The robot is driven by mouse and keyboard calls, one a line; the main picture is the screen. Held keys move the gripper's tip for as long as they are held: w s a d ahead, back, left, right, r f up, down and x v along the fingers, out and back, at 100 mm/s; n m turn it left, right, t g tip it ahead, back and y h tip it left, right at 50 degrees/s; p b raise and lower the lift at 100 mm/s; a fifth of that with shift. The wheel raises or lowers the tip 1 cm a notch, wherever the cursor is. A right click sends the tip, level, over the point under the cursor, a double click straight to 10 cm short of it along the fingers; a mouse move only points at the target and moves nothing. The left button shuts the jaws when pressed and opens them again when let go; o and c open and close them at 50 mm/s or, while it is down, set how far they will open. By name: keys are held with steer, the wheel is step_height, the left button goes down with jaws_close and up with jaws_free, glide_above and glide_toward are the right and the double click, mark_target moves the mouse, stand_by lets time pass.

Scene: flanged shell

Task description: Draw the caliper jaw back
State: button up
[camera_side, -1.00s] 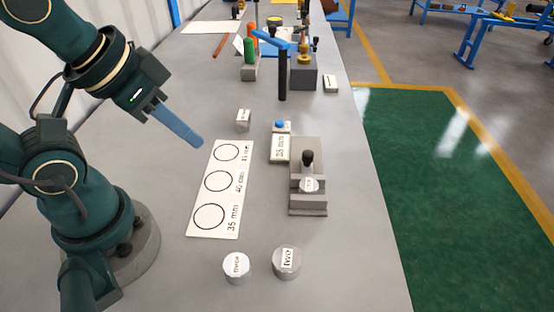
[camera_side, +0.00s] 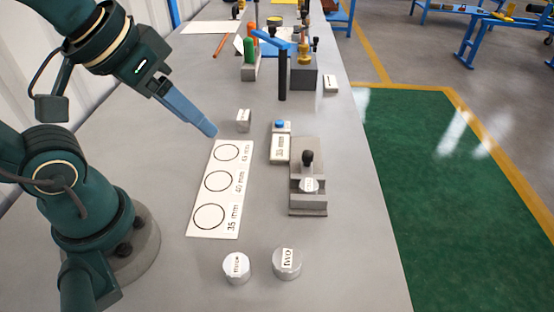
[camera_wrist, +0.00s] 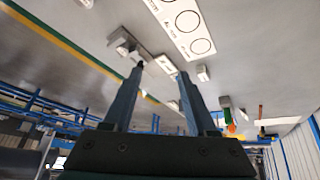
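The caliper is a grey block fixture (camera_side: 308,204) right of the middle of the table, with a black knob (camera_side: 308,158) standing up on its jaw part. A round labelled piece (camera_side: 309,185) sits in the caliper, between its blocks. In the wrist view the caliper (camera_wrist: 124,42) is at the upper left, beyond the left fingertip. My gripper (camera_side: 212,133) is above the table, left of the caliper and clear of it. In the wrist view its two fingers (camera_wrist: 162,70) are well apart with nothing held between them.
A white card with three circles (camera_side: 219,188) lies left of the caliper. A "35 mm" sign (camera_side: 280,148) and blue button (camera_side: 282,125) are just behind it. A small grey block (camera_side: 244,120) and blue-armed post (camera_side: 283,80) stand farther back. Two labelled cylinders (camera_side: 287,263) (camera_side: 236,268) stand in front.

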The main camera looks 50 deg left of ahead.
steer(key=w+r+n+g, duration=0.1)
steer(key=w+r+n, duration=0.1)
steer(key=w+r, duration=0.35)
steer(key=n+g, duration=0.1)
steer(key=g, duration=0.4)
glide_above(308, 152)
step_height(308, 152, down, 16)
steer(key=shift+f, duration=2.75)
jaws_close()
